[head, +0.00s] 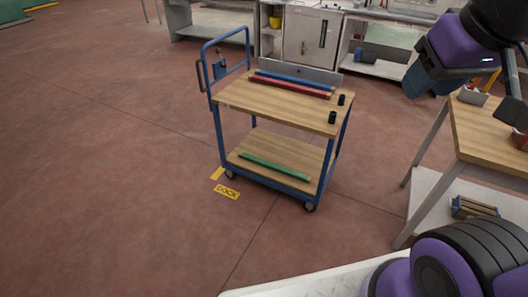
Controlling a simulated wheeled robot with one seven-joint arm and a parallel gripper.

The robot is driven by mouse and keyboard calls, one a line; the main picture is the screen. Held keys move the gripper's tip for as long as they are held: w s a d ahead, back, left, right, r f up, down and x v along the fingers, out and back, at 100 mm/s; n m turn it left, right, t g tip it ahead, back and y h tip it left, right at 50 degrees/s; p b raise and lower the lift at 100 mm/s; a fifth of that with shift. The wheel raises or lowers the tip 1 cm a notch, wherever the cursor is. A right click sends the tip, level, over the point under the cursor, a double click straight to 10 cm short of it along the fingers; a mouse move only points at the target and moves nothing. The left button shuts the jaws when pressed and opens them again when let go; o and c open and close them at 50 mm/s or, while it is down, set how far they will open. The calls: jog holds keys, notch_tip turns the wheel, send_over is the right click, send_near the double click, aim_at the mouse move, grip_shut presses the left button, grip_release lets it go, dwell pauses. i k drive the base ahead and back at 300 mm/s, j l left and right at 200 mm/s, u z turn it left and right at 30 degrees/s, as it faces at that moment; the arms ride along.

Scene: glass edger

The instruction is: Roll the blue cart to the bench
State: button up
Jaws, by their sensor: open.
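The blue cart (219,129) stands on the floor in the middle of the head view, with two wooden shelves and a push handle at its left end. Blue and red bars lie on its top shelf, with two small black cylinders at the right edge. A green bar lies on the lower shelf. A wooden-topped bench (480,138) stands at the right, apart from the cart with a floor gap between them. My gripper (515,102) is at the upper right by the bench, partly cut off by the frame edge, open and away from the cart.
A yellow floor label reading DOCK (227,192) lies by the cart's front left wheel. Grey cabinets (311,36) and a shelf unit line the back. A small crate (473,208) sits on the bench's lower shelf. The floor at left and front is clear.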

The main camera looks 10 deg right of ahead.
aim_at(323, 118)
jog(key=i+u, duration=0.25)
jog(key=i, duration=0.95)
jog(key=i+l+u, duration=0.1)
jog(key=i+u, duration=0.15)
jog(key=i, duration=0.9)
